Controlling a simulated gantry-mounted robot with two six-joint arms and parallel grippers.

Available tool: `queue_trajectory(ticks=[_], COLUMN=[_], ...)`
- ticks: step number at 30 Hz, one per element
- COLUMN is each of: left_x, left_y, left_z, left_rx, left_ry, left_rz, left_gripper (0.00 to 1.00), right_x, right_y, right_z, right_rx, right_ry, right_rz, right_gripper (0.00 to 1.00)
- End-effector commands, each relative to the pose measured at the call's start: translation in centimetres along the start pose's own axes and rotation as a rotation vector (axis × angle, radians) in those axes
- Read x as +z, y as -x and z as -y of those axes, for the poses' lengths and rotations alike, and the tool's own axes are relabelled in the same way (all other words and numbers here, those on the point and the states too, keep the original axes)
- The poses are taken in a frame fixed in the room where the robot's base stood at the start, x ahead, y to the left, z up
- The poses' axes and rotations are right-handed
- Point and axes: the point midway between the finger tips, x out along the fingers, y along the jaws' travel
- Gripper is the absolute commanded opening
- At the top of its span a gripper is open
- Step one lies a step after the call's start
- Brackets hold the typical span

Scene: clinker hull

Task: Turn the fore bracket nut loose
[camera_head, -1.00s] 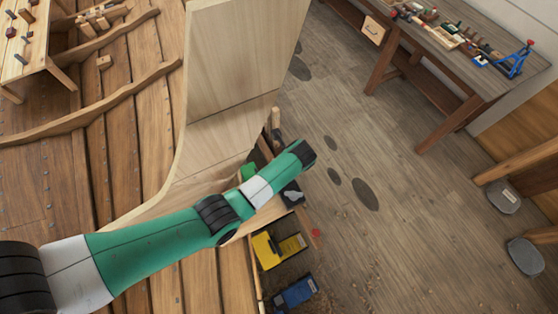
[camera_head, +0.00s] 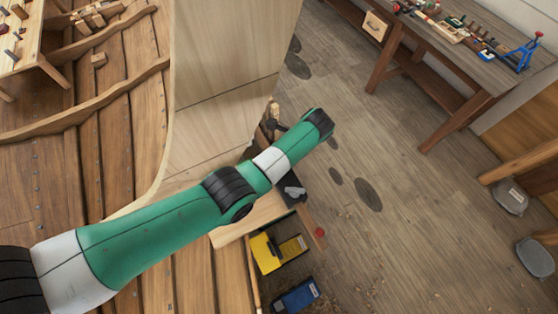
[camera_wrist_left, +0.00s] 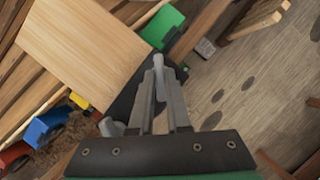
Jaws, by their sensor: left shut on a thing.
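My left arm crosses the camera_head view, and its gripper is hidden there. In the wrist view the left gripper (camera_wrist_left: 161,78) is shut on a small light grey, rounded piece (camera_wrist_left: 158,64), which appears to be the nut. Its fingers cover much of that piece. A dark bracket plate (camera_wrist_left: 125,102) lies just left of the fingers, against a pale board. A second grey, knob-like piece (camera_wrist_left: 111,127) sits at its lower left. Dark bracket parts (camera_head: 291,184) also show beside my forearm in the head view. My right gripper is not in view.
A pale wooden board (camera_head: 235,50) stands upright beside the planked hull (camera_head: 100,150). A yellow object (camera_head: 267,252) and a blue one (camera_head: 296,294) lie below my arm. A green block (camera_wrist_left: 163,25) is near the gripper. A bench (camera_head: 470,65) stands far right; floor between is open.

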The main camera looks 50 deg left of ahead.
Motion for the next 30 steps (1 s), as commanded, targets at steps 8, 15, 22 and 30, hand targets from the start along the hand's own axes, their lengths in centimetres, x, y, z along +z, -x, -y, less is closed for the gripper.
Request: queue_trajectory(ticks=[8, 15, 22, 30], left_x=[-0.1, 0.0, 0.1, 0.1], left_y=[-0.2, 0.0, 0.1, 0.1], left_z=[0.1, 0.2, 0.1, 0.1], left_rx=[0.062, 0.086, 0.090, 0.089], left_ry=[0.150, 0.207, 0.216, 0.215], left_rz=[0.000, 0.000, 0.000, 0.000], left_gripper=[0.00, 0.00, 0.00, 0.26], right_x=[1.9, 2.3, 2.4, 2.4], right_y=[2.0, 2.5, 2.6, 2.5], right_z=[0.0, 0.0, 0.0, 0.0], right_rx=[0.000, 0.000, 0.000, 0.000], right_ry=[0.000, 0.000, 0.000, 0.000], right_rz=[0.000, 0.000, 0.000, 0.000], right_gripper=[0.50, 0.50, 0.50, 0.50])
